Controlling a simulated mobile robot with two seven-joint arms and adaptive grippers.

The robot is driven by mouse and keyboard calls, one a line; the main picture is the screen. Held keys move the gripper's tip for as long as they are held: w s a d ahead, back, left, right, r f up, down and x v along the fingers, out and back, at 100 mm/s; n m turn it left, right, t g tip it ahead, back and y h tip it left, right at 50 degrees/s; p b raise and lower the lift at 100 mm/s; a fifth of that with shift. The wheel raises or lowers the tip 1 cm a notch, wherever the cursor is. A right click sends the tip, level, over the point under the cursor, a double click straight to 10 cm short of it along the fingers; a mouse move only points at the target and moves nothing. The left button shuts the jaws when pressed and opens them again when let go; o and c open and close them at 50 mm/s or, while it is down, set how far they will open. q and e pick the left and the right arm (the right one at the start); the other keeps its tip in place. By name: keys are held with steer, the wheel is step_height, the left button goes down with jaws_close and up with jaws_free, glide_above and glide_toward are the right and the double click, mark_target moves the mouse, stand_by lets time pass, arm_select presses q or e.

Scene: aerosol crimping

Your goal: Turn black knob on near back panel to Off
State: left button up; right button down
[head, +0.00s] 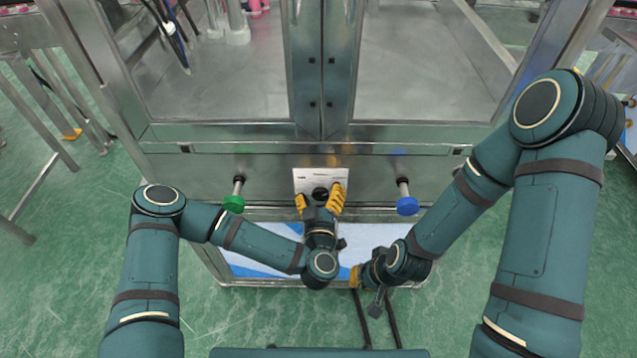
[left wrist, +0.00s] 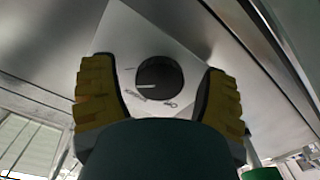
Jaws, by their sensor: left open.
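The black knob (head: 320,193) sits on a white label plate (head: 310,178) on the metal panel in front of me. In the left wrist view the knob (left wrist: 160,80) is round, with a white pointer line towards the picture's left. Small lettering on the plate lies below it, too small to read surely. My left gripper (head: 319,199) is open, its yellow fingers on either side of the knob with gaps between; the left wrist view shows both fingers (left wrist: 158,72). My right gripper (head: 356,277) hangs lower, right of the left wrist; its opening is not clear.
A green knob (head: 234,204) sticks out of the panel on the left and a blue knob (head: 407,206) on the right. A glazed metal cabinet (head: 225,133) rises behind the panel.

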arm_select(q)
steer(key=shift+w, duration=0.15)
arm_select(e)
steer(key=shift+w, duration=0.3)
steer(key=shift+s, duration=0.1)
arm_select(q)
steer(key=shift+r, duration=0.1)
steer(key=c, duration=1.2)
steer(key=shift+n, duration=0.4)
arm_select(e)
steer(key=shift+r, duration=0.15)
arm_select(q)
steer(key=n+p, duration=0.1)
steer(key=n, duration=0.2)
steer(key=shift+r, duration=0.1)
steer(key=n, duration=0.5)
steer(key=shift+a+n+p, duration=0.1)
steer(key=shift+n+p, duration=0.2)
steer(key=shift+p, duration=0.05)
steer(key=n, duration=0.5)
steer(key=shift+w, duration=0.1)
steer(key=n+b, duration=0.1)
steer(key=n, duration=0.4)
steer(key=shift+n, duration=0.3)
arm_select(e)
steer(key=shift+r, duration=0.1)
arm_select(q)
steer(key=shift+f, duration=0.2)
